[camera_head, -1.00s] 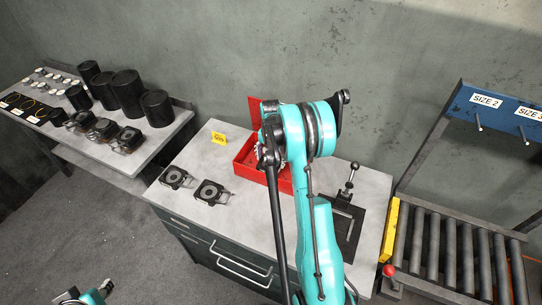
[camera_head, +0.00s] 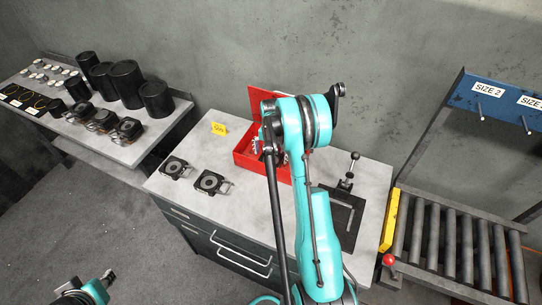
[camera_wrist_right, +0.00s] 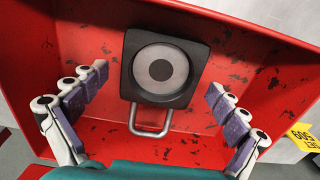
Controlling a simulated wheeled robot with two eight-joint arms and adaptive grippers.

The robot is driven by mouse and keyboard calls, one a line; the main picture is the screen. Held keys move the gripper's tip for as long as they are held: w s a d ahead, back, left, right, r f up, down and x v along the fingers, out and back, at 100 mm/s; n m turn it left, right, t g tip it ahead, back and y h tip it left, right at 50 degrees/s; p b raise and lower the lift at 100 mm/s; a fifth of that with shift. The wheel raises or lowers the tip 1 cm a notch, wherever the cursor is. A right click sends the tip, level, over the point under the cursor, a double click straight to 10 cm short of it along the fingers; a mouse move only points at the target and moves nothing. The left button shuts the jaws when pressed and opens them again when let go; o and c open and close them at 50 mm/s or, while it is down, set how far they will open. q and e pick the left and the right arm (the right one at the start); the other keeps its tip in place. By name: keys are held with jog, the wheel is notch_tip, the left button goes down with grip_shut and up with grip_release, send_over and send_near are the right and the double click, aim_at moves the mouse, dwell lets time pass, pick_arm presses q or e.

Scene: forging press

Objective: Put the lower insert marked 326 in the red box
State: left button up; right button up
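The open red box (camera_head: 245,150) stands at the back of the grey workbench, partly hidden by my right arm. The right wrist view looks into the box (camera_wrist_right: 85,35); a dark square insert (camera_wrist_right: 160,68) with a round grey centre and a metal loop handle lies inside. My right gripper (camera_wrist_right: 165,95) is open, its fingers spread on either side of the insert and apart from it. Two similar dark inserts lie on the bench, one at left (camera_head: 174,168) and one nearer the box (camera_head: 211,182). No number is readable on any insert. My left gripper (camera_head: 104,281) is low at the left, away from the bench, its fingers unclear.
A yellow tag (camera_head: 219,129) stands left of the box. A black toggle-clamp fixture (camera_head: 345,205) is at the bench's right. A roller conveyor (camera_head: 455,245) lies further right. A left table (camera_head: 150,155) holds black cylinders and dies.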

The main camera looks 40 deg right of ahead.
aim_at(271, 160)
jog(key=shift+r, duration=0.2)
notch_tip(271, 160, up, 11)
jog(key=p, duration=0.2)
jog(key=s+a+r+n+t, duration=0.1)
jog(key=s+a+r+n, duration=0.15)
jog(key=a+r, duration=0.55)
jog(key=s+a+r+n+t, duration=0.2)
jog(key=s+a+n, duration=0.3)
jog(key=s+a, duration=0.3)
jog(key=s+a+r+n+t, duration=0.3)
jog(key=s+a, duration=0.6)
jog(key=a, duration=0.3)
jog(key=shift+r+n+t, duration=0.3)
jog(key=shift+n+t, duration=0.3)
jog(key=shift+n, duration=0.45)
